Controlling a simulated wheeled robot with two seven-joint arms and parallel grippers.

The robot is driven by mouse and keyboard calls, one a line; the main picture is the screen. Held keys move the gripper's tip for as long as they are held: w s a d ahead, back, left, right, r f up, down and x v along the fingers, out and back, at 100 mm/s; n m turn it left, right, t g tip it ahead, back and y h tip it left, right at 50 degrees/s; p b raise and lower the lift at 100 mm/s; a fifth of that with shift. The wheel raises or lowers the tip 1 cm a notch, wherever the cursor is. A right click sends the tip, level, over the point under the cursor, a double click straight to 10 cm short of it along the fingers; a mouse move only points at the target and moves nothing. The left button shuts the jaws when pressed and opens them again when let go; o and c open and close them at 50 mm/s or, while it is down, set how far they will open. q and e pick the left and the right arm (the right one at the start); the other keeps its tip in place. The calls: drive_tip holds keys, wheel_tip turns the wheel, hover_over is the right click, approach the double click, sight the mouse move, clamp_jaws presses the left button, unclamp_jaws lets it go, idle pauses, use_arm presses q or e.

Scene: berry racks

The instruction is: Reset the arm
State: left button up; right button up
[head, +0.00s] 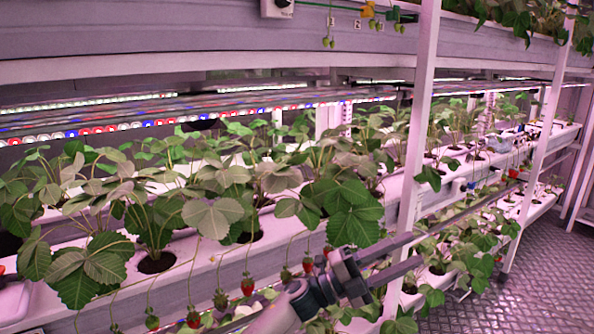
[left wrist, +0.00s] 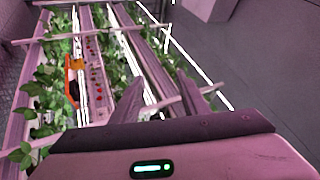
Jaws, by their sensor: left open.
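My left arm comes in from the bottom of the head view. Its gripper (head: 420,248) points right, with two long grey fingers apart and nothing visible between them. It is in front of the lower planting trough, near a white rack post. In the left wrist view the two fingers (left wrist: 162,90) stand apart over the racks, with no berry between them. Red strawberries hang left of the gripper, one (head: 248,287) close to my wrist and another (head: 193,319) lower left. My right gripper is not in view.
White troughs (head: 205,275) of leafy strawberry plants run across the head view. A white upright post (head: 412,150) stands just beyond the gripper. The patterned floor (head: 545,275) at right is open. An orange and black item (left wrist: 74,80) shows beside the plants in the wrist view.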

use_arm(q)
drive_tip(key=w+a+f+n+t+y, duration=0.1)
drive_tip(key=a+f+n+t+y, duration=0.5)
drive_tip(key=f, duration=0.5)
drive_tip(key=w+a+f+n+t+y, duration=0.1)
drive_tip(key=a+f+n+t, duration=0.2)
drive_tip(key=a+f+n, duration=0.55)
drive_tip(key=w+a+f+n+t+y, duration=0.1)
drive_tip(key=f+n+t+y, duration=0.4)
drive_tip(key=f, duration=0.8)
drive_tip(key=s+a+f+n+g+y, duration=0.1)
drive_tip(key=s+a+f+n+y, duration=0.15)
drive_tip(key=s+a+f, duration=0.55)
drive_tip(key=s+a+f+n+g+y, duration=0.2)
drive_tip(key=s+f+n, duration=0.15)
drive_tip(key=f, duration=0.75)
drive_tip(key=s+a+f+n+g+y, duration=0.1)
drive_tip(key=s+a+f+n+y, duration=0.2)
drive_tip(key=s+f, duration=0.5)
drive_tip(key=s+a+f+n+g, duration=0.1)
drive_tip(key=s+a+f+g, duration=0.1)
drive_tip(key=s+a+f, duration=0.3)
drive_tip(key=s+a+f+n+g+y, duration=0.1)
drive_tip(key=s+a+f, duration=0.3)
drive_tip(key=s+f, duration=0.5)
drive_tip(key=shift+s+a+f+n+g, duration=0.25)
drive_tip(key=shift+s+a+n+g, duration=0.35)
drive_tip(key=shift+s, duration=2.15)
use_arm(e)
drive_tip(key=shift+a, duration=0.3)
